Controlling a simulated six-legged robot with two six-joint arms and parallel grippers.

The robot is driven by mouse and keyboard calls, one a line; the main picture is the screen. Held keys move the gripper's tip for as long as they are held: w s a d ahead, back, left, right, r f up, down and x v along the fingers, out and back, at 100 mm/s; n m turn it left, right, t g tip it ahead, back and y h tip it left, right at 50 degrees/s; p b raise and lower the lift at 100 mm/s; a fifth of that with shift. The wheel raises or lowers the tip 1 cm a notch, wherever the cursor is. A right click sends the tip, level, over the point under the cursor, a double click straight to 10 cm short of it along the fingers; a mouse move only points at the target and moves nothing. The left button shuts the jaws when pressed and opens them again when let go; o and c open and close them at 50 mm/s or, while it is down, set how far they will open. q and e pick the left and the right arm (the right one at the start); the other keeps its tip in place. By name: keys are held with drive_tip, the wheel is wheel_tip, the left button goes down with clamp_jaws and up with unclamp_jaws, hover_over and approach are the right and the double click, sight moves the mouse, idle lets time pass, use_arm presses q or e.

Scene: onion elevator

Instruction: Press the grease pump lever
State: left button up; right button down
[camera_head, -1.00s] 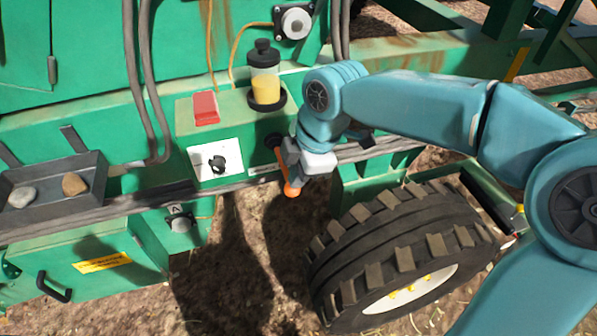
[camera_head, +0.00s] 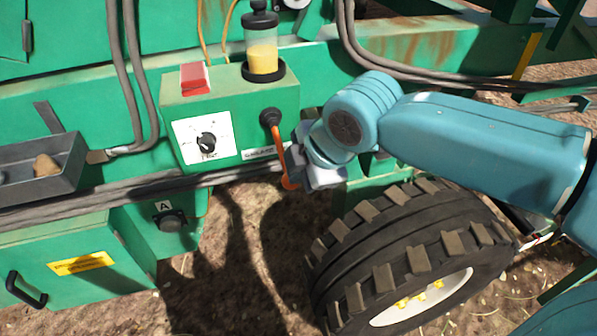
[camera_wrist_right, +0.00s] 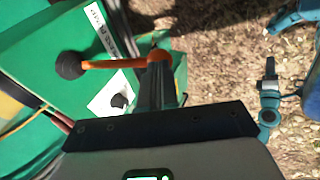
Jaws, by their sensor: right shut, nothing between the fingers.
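The grease pump lever (camera_head: 281,150) is an orange bar hanging steeply down from a black round pivot (camera_head: 270,117) on the front of a green box. A clear reservoir (camera_head: 263,52) with yellow grease and a black cap stands on top of this box. My right gripper (camera_head: 291,168) is shut and empty at the lever's lower end. In the right wrist view the lever (camera_wrist_right: 110,64) runs from its black pivot to the tips of the gripper's fingers (camera_wrist_right: 158,62). The fingers overlap the lever's end; I cannot tell whether they touch. My left gripper is out of view.
The green box also carries a red switch (camera_head: 195,78) and a white dial plate (camera_head: 190,148). A dark tray (camera_head: 60,180) holding stones is at the left. A big black tyre (camera_head: 400,245) stands below my right arm. Cables run along the machine; bare soil lies below.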

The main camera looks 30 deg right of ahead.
sight(297, 186)
drive_tip(key=f+b, duration=0.3)
drive_tip(key=shift+w+f+t, duration=0.2)
drive_tip(key=shift+t, duration=0.2)
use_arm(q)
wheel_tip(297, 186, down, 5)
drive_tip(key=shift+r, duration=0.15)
use_arm(e)
drive_tip(key=shift+s, duration=0.1)
drive_tip(key=shift+f, duration=0.2)
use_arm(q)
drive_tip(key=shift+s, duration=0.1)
